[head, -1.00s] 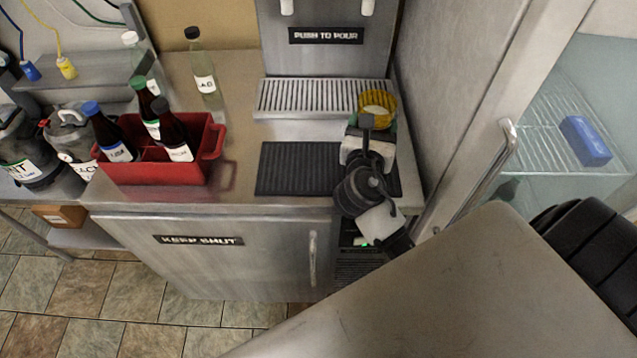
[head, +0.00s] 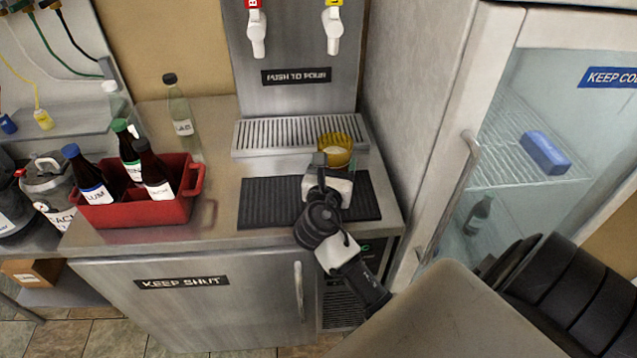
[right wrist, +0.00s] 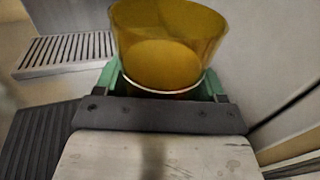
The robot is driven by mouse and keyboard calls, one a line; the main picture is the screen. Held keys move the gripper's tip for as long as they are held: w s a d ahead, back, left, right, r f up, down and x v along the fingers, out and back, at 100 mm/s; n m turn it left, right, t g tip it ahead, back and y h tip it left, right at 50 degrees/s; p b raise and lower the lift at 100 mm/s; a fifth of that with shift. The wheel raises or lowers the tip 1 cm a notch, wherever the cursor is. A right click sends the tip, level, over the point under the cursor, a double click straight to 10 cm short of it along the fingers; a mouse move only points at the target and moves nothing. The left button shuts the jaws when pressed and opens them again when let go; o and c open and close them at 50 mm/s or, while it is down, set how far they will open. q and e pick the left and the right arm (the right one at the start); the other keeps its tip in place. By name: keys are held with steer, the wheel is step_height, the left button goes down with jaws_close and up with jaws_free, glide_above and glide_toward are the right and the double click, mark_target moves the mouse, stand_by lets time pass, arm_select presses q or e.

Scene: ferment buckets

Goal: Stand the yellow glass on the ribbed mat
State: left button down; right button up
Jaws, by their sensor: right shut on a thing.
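The yellow glass (head: 336,148) is see-through amber, and it also shows large and upright in the right wrist view (right wrist: 167,50). My right gripper (right wrist: 163,90) is shut on its lower part, with a green finger on each side. In the head view the right gripper (head: 335,167) is over the far right part of the black ribbed mat. The ribbed mat (head: 270,203) lies flat on the steel counter and is empty on its left side. My arm hides part of the mat. I cannot tell the height of the glass above it. My left gripper is not in view.
The drip tray (head: 290,131) with its grille is behind the mat, under the tap panel. A red crate (head: 135,215) with several bottles stands to the left. A clear bottle (head: 180,110) stands behind the crate. A fridge with a glass door (head: 530,130) bounds the right side.

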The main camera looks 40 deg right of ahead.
steer(key=w, duration=0.1)
steer(key=w+a+f, duration=0.1)
steer(key=shift+w+a+f, duration=0.25)
steer(key=shift+w+f, duration=0.15)
steer(key=shift+f, duration=2.05)
steer(key=shift+b, duration=0.3)
steer(key=o, duration=0.6)
steer(key=shift+f, duration=0.2)
steer(key=o, duration=0.4)
